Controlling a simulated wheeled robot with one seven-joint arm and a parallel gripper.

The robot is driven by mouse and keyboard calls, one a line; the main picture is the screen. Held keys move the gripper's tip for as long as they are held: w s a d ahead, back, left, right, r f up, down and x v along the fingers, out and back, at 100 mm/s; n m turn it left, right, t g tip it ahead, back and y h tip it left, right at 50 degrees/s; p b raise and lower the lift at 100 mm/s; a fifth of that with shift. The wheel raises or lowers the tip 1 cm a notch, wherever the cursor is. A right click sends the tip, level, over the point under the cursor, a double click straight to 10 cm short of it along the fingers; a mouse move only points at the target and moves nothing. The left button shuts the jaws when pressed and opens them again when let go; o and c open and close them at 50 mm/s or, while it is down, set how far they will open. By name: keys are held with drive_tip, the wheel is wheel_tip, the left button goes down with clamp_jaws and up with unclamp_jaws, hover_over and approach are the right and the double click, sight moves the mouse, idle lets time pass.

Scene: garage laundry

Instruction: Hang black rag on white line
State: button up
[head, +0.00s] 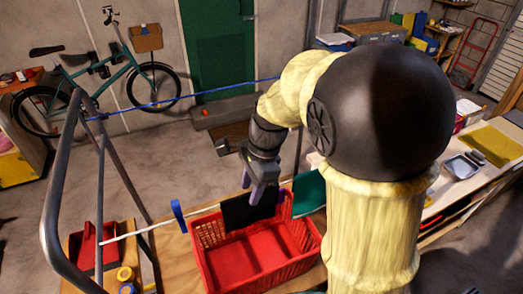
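The black rag (236,213) is at the white line (140,233), above the back part of a red basket (235,265). Its upper edge runs along the line, but I cannot tell whether it is folded over it or only in front of it. My gripper (261,193) points down at the rag's upper right part, with its purple-grey fingers overlapping the rag in the head view. Whether the fingers are closed on the cloth is not clear. The white line runs from the metal frame at left, and part of it is hidden behind the rag and gripper.
A blue clothespin (178,215) is on the white line left of the rag. A green cloth (309,193) is to the right. A blue line (180,100) crosses higher up and behind. A metal frame (52,205) stands left. A red dustpan-like item (83,247) lies on the wooden table.

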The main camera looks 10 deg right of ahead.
drive_tip(key=b+v, duration=0.2)
drive_tip(key=v, duration=1.3)
drive_tip(key=shift+d+r, duration=0.15)
drive_tip(key=shift+r, duration=0.05)
drive_tip(key=shift+f, duration=0.1)
